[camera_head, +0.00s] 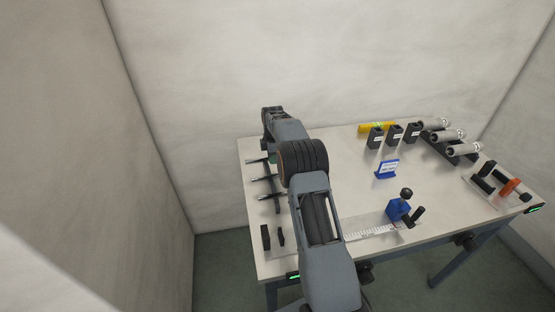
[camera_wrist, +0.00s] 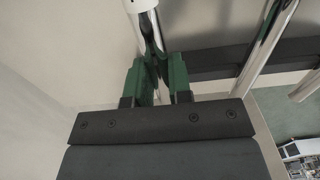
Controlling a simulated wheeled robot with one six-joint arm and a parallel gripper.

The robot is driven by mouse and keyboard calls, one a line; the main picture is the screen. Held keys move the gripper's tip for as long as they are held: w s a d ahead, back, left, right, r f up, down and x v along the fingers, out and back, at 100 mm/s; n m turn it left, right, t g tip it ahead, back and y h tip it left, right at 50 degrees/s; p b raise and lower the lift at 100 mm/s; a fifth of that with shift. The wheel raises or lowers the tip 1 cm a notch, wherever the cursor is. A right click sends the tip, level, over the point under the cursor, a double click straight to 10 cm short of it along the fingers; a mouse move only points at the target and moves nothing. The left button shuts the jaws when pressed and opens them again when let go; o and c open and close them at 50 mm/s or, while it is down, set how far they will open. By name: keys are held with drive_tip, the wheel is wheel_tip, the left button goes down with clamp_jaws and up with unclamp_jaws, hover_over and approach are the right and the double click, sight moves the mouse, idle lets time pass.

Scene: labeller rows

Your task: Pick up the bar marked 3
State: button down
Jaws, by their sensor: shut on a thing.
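In the wrist view my gripper (camera_wrist: 158,76) has its green fingers closed around a shiny metal bar (camera_wrist: 147,32) with a pale end section. No number is readable on it. Two other shiny bars, a long one (camera_wrist: 265,40) and a partly cut-off one (camera_wrist: 306,86), show to its right, near a dark rack (camera_wrist: 215,62). In the head view my gripper (camera_head: 272,156) is at the far left of the table, mostly hidden by my arm. Thin bars (camera_head: 265,179) lie along the left edge beside it; their marks cannot be read.
The table (camera_head: 335,150) has a blue sign (camera_head: 387,169), a blue fixture with a black knob (camera_head: 398,208), and a ruler strip (camera_head: 370,231). Black labelled blocks (camera_head: 394,136), silver rollers (camera_head: 447,136) and a tray (camera_head: 481,188) stand at right. Walls stand close behind.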

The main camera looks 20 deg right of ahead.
drive_tip(key=shift+r+p, duration=2.65)
drive_tip(key=shift+r, duration=1.05)
